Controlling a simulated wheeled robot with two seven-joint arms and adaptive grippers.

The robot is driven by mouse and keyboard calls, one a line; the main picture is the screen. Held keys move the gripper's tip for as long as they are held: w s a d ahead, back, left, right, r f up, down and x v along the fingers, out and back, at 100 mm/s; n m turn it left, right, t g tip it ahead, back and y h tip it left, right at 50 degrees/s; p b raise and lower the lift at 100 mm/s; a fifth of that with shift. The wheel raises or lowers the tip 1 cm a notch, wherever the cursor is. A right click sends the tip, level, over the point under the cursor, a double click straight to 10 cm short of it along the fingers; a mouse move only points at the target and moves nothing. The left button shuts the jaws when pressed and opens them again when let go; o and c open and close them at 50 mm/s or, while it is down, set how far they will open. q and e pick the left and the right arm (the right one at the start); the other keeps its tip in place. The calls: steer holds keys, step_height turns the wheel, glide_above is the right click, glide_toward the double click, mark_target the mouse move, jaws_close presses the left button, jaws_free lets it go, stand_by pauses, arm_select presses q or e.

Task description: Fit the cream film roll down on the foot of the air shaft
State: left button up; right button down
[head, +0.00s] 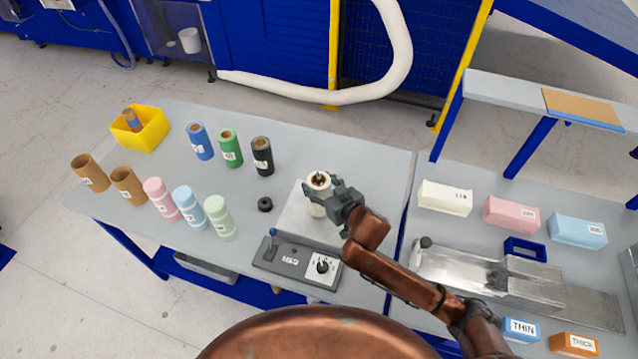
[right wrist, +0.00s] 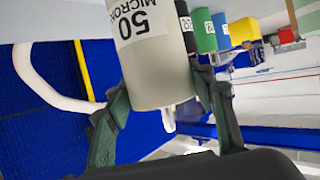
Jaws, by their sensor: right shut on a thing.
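The cream film roll (head: 318,207) stands upright over the grey raised block at the middle of the table. My right gripper (head: 331,194) is shut on it from the right. In the right wrist view the roll (right wrist: 160,75) shows its "50 MICRON" label, with my right gripper's fingers (right wrist: 170,105) on either side. A dark tip, apparently the air shaft (head: 319,176), shows in the mouth of the roll's core. The shaft's foot is hidden, and I cannot tell whether the roll touches it. My left gripper is not in view.
The grey block (head: 290,222) has a control panel (head: 285,262) with a lever and knob in front. A black ring (head: 265,204) lies to its left. Several coloured rolls (head: 187,208), cardboard cores (head: 127,186) and a yellow bin (head: 150,138) stand farther left. Coloured boxes (head: 511,214) sit right.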

steer(key=shift+f, duration=0.65)
steer(key=c, duration=0.8)
jaws_free()
steer(key=shift+f, duration=0.1)
steer(key=shift+s+d+r+p, duration=0.2)
steer(key=shift+s+r+p, duration=0.1)
steer(key=shift+r+p, duration=0.25)
steer(key=s+d+r+p, duration=0.1)
steer(key=p, duration=0.1)
steer(key=s+d+r+p, duration=0.1)
steer(key=s+r+p, duration=0.1)
steer(key=s+d+r+p, duration=0.1)
steer(key=s+p, duration=0.1)
steer(key=shift+r+p, duration=0.35)
steer(key=shift+r, duration=0.05)
steer(key=shift+a+f, duration=0.1)
